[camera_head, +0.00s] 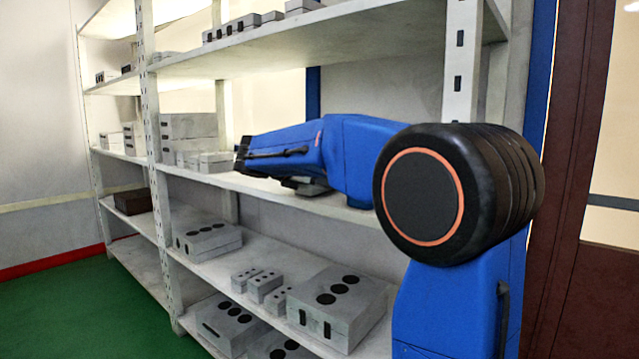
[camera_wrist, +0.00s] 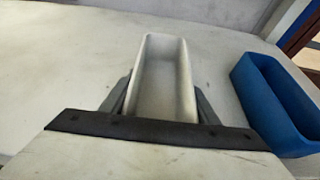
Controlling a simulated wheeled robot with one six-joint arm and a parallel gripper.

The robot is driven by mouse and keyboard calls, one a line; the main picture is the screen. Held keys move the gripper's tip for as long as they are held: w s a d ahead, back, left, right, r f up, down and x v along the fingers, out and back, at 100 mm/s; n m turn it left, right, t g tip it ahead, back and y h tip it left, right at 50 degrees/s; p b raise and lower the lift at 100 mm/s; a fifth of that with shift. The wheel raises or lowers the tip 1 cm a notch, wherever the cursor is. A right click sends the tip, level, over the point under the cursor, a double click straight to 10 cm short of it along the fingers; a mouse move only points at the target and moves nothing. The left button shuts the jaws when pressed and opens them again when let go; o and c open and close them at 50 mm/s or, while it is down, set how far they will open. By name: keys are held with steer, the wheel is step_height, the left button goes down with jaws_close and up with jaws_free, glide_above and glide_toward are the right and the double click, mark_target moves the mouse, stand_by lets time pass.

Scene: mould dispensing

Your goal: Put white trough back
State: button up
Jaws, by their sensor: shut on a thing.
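The white trough (camera_wrist: 160,98) is in the middle of the wrist view, long and open at the top, its far end pointing away from me. My gripper (camera_wrist: 163,84) has one grey finger on each side of it and is shut on it. The trough is over or on a pale shelf surface (camera_wrist: 65,60); I cannot tell whether it touches. In the head view my arm reaches in over the middle shelf (camera_head: 345,209), and the trough cannot be made out there.
A blue trough (camera_wrist: 277,105) stands close to the right of the white one. In the head view, grey boxes (camera_head: 190,135) stand on the middle shelf left of my arm. More boxes (camera_head: 338,305) are on the shelf below. A shelf (camera_head: 330,30) runs above my arm.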

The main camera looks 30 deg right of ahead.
steer(key=shift+f, duration=0.15)
steer(key=o, duration=1.1)
steer(key=shift+c, duration=0.2)
steer(key=shift+a+r, duration=0.15)
steer(key=shift+r, duration=0.1)
steer(key=v, duration=1.1)
steer(key=shift+s+a, duration=0.15)
steer(key=shift+a, duration=0.15)
steer(key=shift+r, duration=0.1)
